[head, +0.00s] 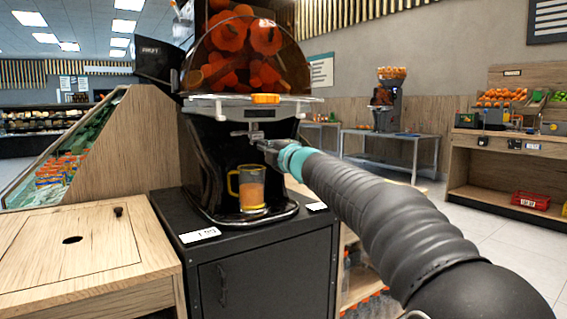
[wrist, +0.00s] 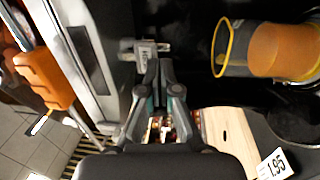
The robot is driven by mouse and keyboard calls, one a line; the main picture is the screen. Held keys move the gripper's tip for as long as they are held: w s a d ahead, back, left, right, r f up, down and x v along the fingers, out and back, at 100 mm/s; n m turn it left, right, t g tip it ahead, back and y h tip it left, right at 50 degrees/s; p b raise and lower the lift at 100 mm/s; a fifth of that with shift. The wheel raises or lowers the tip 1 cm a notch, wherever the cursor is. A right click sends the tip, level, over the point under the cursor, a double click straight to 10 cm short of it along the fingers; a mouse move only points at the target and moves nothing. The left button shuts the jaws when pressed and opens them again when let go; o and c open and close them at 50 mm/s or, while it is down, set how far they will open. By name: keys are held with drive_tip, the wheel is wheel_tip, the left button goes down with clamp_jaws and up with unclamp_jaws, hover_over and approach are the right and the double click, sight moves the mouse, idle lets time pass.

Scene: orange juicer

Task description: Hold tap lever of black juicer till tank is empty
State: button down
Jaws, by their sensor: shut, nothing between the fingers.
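The black juicer (head: 205,150) stands on a black cabinet, with oranges behind its clear, dark-tinted cover. Its metal tap (head: 247,133) sticks out below the white ledge, and the tap also shows in the wrist view (wrist: 147,48). My gripper (head: 262,145) is shut and empty, its fingertips right at the tap lever. In the wrist view the fingertips (wrist: 160,66) meet the tap's lower part; I cannot tell whether they press it. A clear jug (head: 250,188) with yellow rim and handle stands under the tap, partly filled with orange juice; it shows in the wrist view (wrist: 268,50).
The cabinet (head: 265,270) carries white price tags (head: 200,235). A wooden counter (head: 80,255) adjoins it on the left. An orange part (head: 265,98) sits on the ledge above the tap. Another juicer (head: 387,95) on a table and a produce shelf stand farther back.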

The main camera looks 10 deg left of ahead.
drive_tip(key=f+b+v, duration=0.1)
drive_tip(key=v, duration=1)
drive_tip(key=shift+a+f+b, duration=0.15)
drive_tip(key=shift+b, duration=0.15)
